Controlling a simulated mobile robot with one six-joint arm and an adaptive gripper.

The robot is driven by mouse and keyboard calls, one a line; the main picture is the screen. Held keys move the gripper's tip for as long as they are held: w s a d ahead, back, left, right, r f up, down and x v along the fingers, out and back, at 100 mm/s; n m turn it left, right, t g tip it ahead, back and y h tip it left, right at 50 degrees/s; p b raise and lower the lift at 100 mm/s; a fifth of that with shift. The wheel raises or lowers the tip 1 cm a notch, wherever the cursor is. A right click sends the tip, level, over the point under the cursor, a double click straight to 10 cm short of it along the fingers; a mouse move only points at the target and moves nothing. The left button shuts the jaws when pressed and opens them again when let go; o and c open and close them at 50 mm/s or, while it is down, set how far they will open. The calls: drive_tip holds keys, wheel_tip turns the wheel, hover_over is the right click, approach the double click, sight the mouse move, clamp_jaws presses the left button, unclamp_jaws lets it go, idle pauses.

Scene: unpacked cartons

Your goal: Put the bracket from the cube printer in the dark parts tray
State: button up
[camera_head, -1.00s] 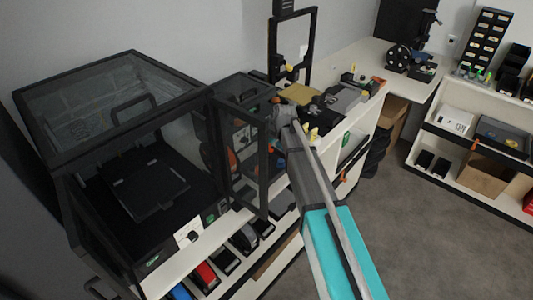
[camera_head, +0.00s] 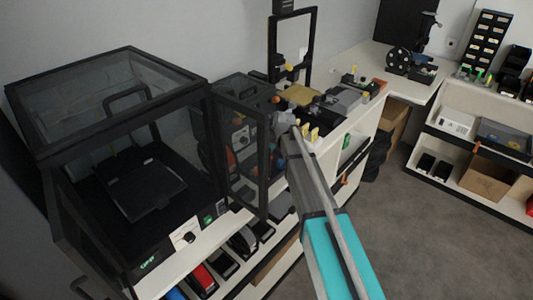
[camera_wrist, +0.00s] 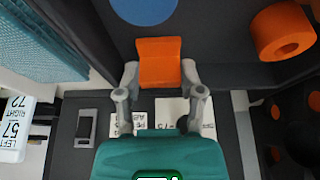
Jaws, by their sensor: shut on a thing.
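My gripper (camera_wrist: 160,78) is shut on an orange bracket (camera_wrist: 160,56) in the wrist view, with one finger on each side of it. In the head view my arm hides most of the gripper and the bracket cannot be made out in it. The small dark-framed printer with clear panels (camera_head: 240,140), which looks like the cube printer, stands left of my arm's end. Dark items lie on the bench just beyond my wrist; I cannot tell which is the dark parts tray.
A larger dark-framed enclosure (camera_head: 120,125) stands at left. A tall black frame (camera_head: 272,50) rises behind my wrist. In the wrist view an orange ring (camera_wrist: 282,32) and a blue disc (camera_wrist: 143,8) are near the bracket. Open floor (camera_head: 430,240) lies at right.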

drive_tip(key=o, duration=0.6)
drive_tip(key=shift+c, duration=0.2)
drive_tip(key=shift+r, duration=0.15)
drive_tip(key=p+v, duration=0.2)
drive_tip(key=shift+r+p, duration=0.2)
drive_tip(key=shift+p, duration=0.15)
drive_tip(key=p+v, duration=0.8)
drive_tip(key=v, duration=0.1)
drive_tip(key=shift+r+p, duration=0.25)
drive_tip(key=shift+p, duration=0.15)
drive_tip(key=shift+s+d, duration=0.1)
drive_tip(key=shift+s, duration=0.05)
drive_tip(key=s+d+m+g+h, duration=0.1)
drive_tip(key=s+d+m, duration=0.4)
drive_tip(key=s+d, duration=0.4)
drive_tip(key=s+d+f+m+g+h, duration=0.1)
drive_tip(key=s+d+m, duration=0.4)
drive_tip(key=s+d, duration=0.5)
drive_tip(key=s+h, duration=0.1)
drive_tip(key=s, duration=0.4)
drive_tip(key=shift+s+f+g+h, duration=0.25)
drive_tip(key=shift+s+g+h, duration=0.05)
drive_tip(key=shift+g, duration=0.1)
